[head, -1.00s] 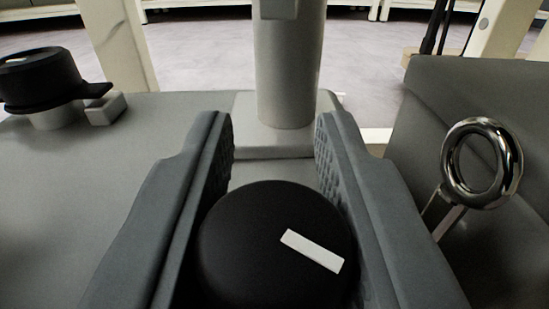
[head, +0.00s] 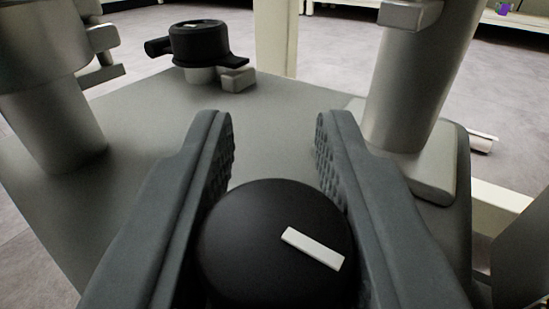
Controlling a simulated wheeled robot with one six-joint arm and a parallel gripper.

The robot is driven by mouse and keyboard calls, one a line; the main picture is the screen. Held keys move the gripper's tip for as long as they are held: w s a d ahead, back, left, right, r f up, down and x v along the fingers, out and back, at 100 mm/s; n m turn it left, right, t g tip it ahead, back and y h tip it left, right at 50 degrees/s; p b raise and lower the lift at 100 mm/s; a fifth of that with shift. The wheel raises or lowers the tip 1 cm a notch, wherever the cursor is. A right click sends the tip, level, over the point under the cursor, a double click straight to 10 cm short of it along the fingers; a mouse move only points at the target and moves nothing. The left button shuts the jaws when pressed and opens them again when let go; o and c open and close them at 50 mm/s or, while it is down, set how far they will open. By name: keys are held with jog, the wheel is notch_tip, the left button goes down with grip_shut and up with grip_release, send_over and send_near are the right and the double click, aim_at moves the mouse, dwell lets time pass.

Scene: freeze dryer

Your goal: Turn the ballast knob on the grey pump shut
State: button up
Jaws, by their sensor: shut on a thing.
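The ballast knob (head: 262,245) is round and black with a white pointer bar on top. It sits at the bottom middle of the head view, between the two fingers of my gripper (head: 276,235). My gripper is shut on the knob, one finger on each side. The white bar slants down to the right in the picture. The grey pump (head: 150,185) spreads out beneath and beyond the knob as a flat grey top. The knob's lower side and its seat on the pump are hidden.
A metal pipe (head: 415,80) on a square base rises at the right. Another metal pipe (head: 55,120) stands at the left. A black cap with side arms (head: 198,42) sits on the pump's far end. A cream frame post (head: 276,38) stands behind.

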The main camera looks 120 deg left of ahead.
jog(key=shift+n+g+h, duration=0.3)
jog(key=shift+g, duration=0.1)
jog(key=o, duration=1)
jog(key=shift+d, duration=0.1)
